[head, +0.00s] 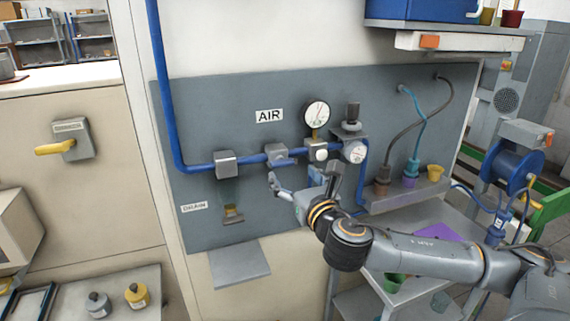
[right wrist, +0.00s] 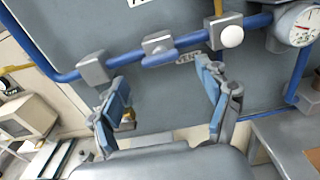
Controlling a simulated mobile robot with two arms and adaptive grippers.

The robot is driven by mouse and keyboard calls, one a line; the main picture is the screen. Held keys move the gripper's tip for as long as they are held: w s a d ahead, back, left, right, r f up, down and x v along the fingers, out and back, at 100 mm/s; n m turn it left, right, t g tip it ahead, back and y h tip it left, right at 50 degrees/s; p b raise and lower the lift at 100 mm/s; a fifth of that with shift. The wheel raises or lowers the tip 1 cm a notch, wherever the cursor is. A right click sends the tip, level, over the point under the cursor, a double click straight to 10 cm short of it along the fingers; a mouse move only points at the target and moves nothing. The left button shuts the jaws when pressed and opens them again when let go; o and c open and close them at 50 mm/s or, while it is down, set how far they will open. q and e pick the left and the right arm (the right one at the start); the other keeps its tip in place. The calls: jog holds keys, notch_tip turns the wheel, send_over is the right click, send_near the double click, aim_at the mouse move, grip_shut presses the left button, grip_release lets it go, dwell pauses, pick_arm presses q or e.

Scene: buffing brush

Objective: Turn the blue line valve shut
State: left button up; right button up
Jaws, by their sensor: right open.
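The blue line (head: 200,168) runs down the left of the grey panel and then right along it. A grey block valve (head: 277,155) sits on this line, left of the gauge; it also shows in the right wrist view (right wrist: 158,44). A blue piece lies along the pipe at it, but I cannot tell the handle's exact angle. My right gripper (head: 303,178) is open and empty, just below and to the right of this valve. In the right wrist view its blue-padded fingers (right wrist: 165,82) are spread below the pipe, apart from the valve. My left gripper is out of view.
Another grey block (head: 225,164) is on the pipe to the left. A round gauge (head: 317,113) and a regulator (head: 354,150) are at the right. A drain fitting (head: 232,214) hangs below. A shelf with cups (head: 410,192) stands to the right.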

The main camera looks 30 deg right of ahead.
aim_at(284, 164)
jog(key=p+x, duration=0.1)
jog(key=x, duration=0.4)
jog(key=shift+w, duration=0.45)
jog(key=c, duration=1.2)
